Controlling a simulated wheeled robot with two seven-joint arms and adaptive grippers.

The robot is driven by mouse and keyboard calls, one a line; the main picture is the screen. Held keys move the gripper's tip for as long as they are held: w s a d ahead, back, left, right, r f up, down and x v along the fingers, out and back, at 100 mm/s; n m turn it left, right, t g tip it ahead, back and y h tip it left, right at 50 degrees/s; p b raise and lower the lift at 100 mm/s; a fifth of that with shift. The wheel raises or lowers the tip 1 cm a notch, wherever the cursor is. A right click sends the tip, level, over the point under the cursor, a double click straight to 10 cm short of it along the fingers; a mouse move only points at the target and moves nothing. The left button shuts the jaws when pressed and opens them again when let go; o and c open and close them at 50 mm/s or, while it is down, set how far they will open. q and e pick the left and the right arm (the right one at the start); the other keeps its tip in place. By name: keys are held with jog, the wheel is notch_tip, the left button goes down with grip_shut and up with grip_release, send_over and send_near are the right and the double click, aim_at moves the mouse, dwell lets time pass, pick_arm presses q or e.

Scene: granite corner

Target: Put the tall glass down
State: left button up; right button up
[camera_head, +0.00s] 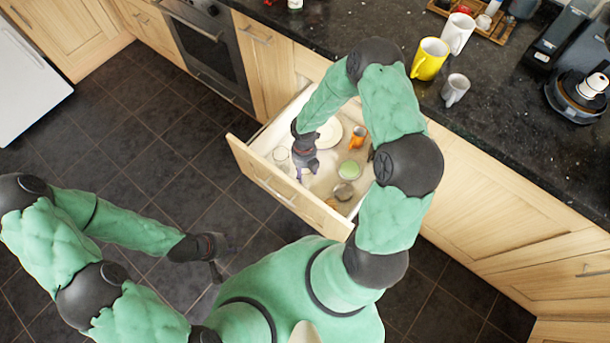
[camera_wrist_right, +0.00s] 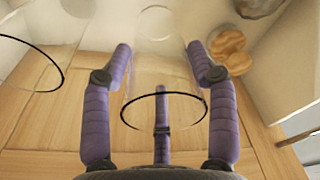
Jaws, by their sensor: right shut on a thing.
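The tall glass (camera_wrist_right: 165,85) is clear with a dark rim; it stands between the fingers of my right gripper (camera_wrist_right: 160,52) in the right wrist view. My right gripper, also in the head view (camera_head: 306,174), is shut on it, inside the open drawer (camera_head: 262,180) near its front. I cannot tell whether the glass base touches the drawer floor. In the head view the glass is mostly hidden by the gripper. My left gripper (camera_head: 217,262) is low over the dark floor, away from the drawer; its jaws are too small to read.
Another clear glass (camera_wrist_right: 30,65) stands close by on the left. The drawer also holds a white plate (camera_head: 326,136), an orange mug (camera_head: 358,137), a green bowl (camera_head: 349,169), a round jar (camera_head: 343,191) and brown rounded items (camera_wrist_right: 230,48). Mugs (camera_head: 429,60) stand on the counter.

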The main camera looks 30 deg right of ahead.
jog(key=shift+f+b, duration=0.55)
jog(key=shift+f, duration=1.05)
jog(key=shift+f, duration=0.15)
jog(key=o, duration=1.4)
jog(key=shift+c, duration=0.2)
notch_tip(320, 180, up, 12)
jog(key=w+p, duration=0.1)
jog(key=p, duration=0.5)
jog(key=shift+w+d, duration=0.2)
jog(key=shift+d, duration=0.1)
jog(key=shift+r, duration=0.2)
